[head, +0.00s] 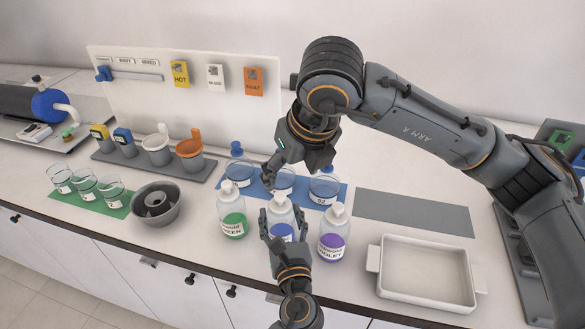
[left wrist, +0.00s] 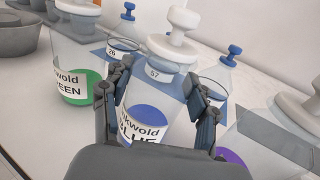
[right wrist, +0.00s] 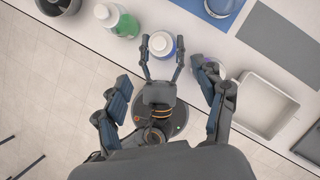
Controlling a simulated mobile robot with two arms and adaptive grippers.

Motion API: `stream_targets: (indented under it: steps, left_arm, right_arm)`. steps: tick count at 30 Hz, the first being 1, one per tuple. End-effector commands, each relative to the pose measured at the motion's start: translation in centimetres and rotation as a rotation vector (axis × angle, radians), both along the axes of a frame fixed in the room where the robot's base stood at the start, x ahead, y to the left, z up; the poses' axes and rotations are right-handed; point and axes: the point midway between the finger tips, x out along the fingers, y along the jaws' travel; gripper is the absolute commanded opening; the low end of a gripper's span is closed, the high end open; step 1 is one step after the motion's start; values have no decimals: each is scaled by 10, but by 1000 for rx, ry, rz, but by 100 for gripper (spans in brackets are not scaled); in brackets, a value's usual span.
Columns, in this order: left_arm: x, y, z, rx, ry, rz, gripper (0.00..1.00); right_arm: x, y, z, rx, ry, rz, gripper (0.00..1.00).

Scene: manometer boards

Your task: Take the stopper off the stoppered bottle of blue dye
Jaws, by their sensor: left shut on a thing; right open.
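The bottle of blue dye (head: 281,212) stands upright on the counter between the green and violet bottles. Its white stopper (left wrist: 176,30) sits in its neck, and the stopper top also shows in the right wrist view (right wrist: 161,43). My left gripper (head: 284,238) is shut around the bottle's body from the front, one finger on each side; the left wrist view (left wrist: 160,95) shows the label between the fingers.
The green bottle (head: 231,215) and violet bottle (head: 333,236) stand close on either side. A white tray (head: 428,270) is at right; a grey mat (head: 413,212) is bare.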

Motion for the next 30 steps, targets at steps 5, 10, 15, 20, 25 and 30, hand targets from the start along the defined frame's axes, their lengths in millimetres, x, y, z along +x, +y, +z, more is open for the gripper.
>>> stream_targets:
  steps: [5,10,15,20,25,30]
  left_arm:
    - [0,0,0,0,0,0,2]
    - [0,0,0,0,0,0,2]
    - [0,0,0,0,0,0,2]
    - [0,0,0,0,0,0,2]
    - [0,0,0,0,0,0,2]
    - [0,0,0,0,0,0,2]
  right_arm:
    - [8,4,-24,0,5,-2,70]
    - [19,10,-55,-2,5,-1,70]
    - [29,15,-82,-2,5,1,70]
    - [36,18,-99,-2,4,0,70]
    - [39,20,-106,-1,1,1,70]
    - [40,20,-107,-1,1,2,70]
